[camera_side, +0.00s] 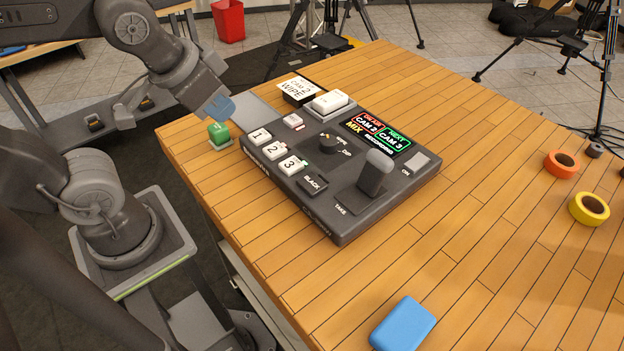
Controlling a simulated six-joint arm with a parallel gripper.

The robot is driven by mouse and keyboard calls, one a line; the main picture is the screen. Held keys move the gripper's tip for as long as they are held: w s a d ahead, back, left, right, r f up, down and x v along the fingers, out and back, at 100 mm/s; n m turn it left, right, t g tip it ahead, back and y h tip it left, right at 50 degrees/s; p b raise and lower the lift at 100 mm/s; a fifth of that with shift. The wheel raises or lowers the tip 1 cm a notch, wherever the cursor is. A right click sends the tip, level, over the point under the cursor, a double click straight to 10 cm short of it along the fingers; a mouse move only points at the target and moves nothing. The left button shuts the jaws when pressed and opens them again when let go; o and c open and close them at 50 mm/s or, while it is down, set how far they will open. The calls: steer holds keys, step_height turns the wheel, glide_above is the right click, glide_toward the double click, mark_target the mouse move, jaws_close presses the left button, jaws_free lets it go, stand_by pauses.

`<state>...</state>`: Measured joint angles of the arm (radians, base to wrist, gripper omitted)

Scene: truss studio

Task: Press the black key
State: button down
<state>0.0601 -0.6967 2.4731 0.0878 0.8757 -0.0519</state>
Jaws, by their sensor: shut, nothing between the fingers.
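A dark switcher panel (335,222) lies on the wooden table. Its black key (312,186), labelled BLACK, is at the panel's near left edge, beside the white key 3 (292,164). White keys 2 (274,150) and 1 (258,137) are further up the same row. My gripper (220,108) is shut and empty, with blue fingertips, above the table's left edge near the panel's far left corner. It is up and left of the black key and apart from it. Whether the key is pressed down cannot be told.
The panel carries an upright lever (375,172), a knob (328,143) and a lit screen (378,135). A CAM 2 WIPE card (296,86) stands behind. A green button (219,132) sits left, a blue block (402,324) in front. Orange (561,163) and yellow (589,208) tape rolls lie right.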

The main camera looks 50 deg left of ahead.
steer(key=w+d+f+m+t+y, duration=0.1)
steer(key=w+d+m, duration=0.2)
steer(key=w, duration=0.2)
steer(key=m+t, duration=0.3)
steer(key=m, duration=0.1)
glide_above(313, 185)
steer(key=shift+f, duration=0.45)
steer(key=shift+f, duration=0.1)
steer(key=shift+f, duration=4.35)
steer(key=shift+f, duration=0.15)
steer(key=shift+f, duration=0.25)
steer(key=shift+f, duration=0.45)
steer(key=shift+r, duration=0.9)
